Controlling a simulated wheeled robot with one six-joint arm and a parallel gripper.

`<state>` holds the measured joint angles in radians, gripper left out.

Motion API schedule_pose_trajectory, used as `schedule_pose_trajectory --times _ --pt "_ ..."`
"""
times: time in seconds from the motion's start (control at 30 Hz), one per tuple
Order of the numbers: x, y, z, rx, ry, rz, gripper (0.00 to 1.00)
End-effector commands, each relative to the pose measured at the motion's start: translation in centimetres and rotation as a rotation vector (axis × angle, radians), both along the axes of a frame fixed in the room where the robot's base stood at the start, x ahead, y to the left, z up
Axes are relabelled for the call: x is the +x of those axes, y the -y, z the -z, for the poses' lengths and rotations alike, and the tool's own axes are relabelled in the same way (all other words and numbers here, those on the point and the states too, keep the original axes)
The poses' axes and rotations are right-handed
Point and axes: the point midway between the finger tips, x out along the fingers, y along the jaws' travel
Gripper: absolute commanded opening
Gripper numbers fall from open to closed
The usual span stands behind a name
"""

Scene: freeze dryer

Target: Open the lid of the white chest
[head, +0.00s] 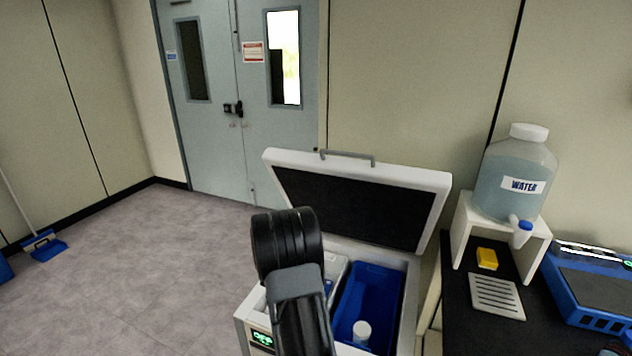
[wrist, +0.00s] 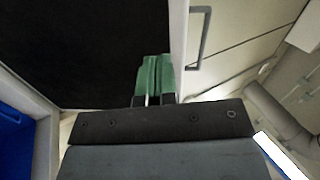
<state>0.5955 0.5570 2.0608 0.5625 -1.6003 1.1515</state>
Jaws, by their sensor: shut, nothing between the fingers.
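The white chest (head: 242,322) stands in front of me with its lid (head: 405,173) raised and leaning back, its black inner face toward me. A grey handle (head: 348,157) sits on the lid's upper edge and also shows in the wrist view (wrist: 197,38). In the head view my arm hides the gripper and part of the chest. Inside the chest are a blue bin (head: 372,290) and a white-capped bottle (head: 362,331).
To the right, a black counter (head: 462,318) holds a water jug (head: 516,172) on a white stand (head: 462,230), a yellow block (head: 487,259) and a blue device (head: 590,290). The floor (head: 130,270) on the left is clear up to a blue dustpan (head: 44,246). Double doors (head: 215,120) stand behind.

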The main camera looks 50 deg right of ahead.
Motion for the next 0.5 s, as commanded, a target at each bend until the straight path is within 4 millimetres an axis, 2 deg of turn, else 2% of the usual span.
schedule_pose_trajectory --times 0.1,0.27,0.5 --pt "-0.9 0.2 -1.0 -0.034 0.091 -0.004 0.00" --pt "-0.7 1.3 -1.8 -0.028 0.121 -0.016 0.00" --pt "0.6 4.6 -4.2 -0.029 0.120 -0.021 0.00"
